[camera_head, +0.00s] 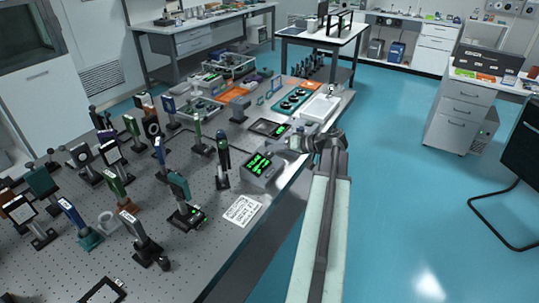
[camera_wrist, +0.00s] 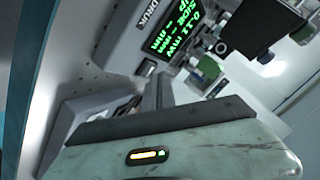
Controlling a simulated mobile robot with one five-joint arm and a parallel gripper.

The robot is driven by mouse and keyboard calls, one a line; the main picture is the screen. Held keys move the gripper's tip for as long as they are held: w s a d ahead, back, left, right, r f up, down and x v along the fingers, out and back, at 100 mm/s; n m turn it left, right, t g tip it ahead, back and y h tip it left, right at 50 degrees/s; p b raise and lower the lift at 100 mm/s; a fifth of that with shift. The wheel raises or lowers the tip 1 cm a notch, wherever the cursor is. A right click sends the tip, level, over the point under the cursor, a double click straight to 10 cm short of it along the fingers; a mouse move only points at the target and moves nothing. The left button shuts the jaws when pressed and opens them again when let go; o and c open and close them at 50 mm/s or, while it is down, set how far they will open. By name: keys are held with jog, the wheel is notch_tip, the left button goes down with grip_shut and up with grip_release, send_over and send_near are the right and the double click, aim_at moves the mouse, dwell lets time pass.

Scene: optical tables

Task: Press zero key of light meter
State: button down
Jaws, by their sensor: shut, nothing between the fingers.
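The light meter (camera_head: 258,166) is a grey box with a dark screen and bright green digits, standing near the right edge of the optical table. In the wrist view its screen (camera_wrist: 172,30) appears tilted at the top, with small keys (camera_wrist: 147,68) along its near edge. I cannot read the key labels, so I cannot tell which is the zero key. My gripper (camera_head: 290,147) is at the meter's right side, shut and empty. In the wrist view the gripper (camera_wrist: 158,85) points up towards the key row; I cannot tell whether it touches. My gripper body hides the lower part of that view.
A second box with a dark screen (camera_head: 268,128) sits just behind the meter. Many post-mounted optics (camera_head: 180,195) crowd the table to the left. Blue floor (camera_head: 410,210) is open to the right.

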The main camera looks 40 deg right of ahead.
jog(key=shift+w+f+b, duration=0.15)
jog(key=shift+f+b, duration=0.25)
dwell(0.3)
jog(key=shift+s+r+p, duration=0.3)
jog(key=shift+r+p, duration=0.5)
jog(key=r+p, duration=0.1)
jog(key=s+r+p, duration=0.1)
jog(key=r+p, duration=0.2)
jog(key=shift+s+d+r+p, duration=0.25)
jog(key=shift+r+p, duration=0.1)
dwell(0.8)
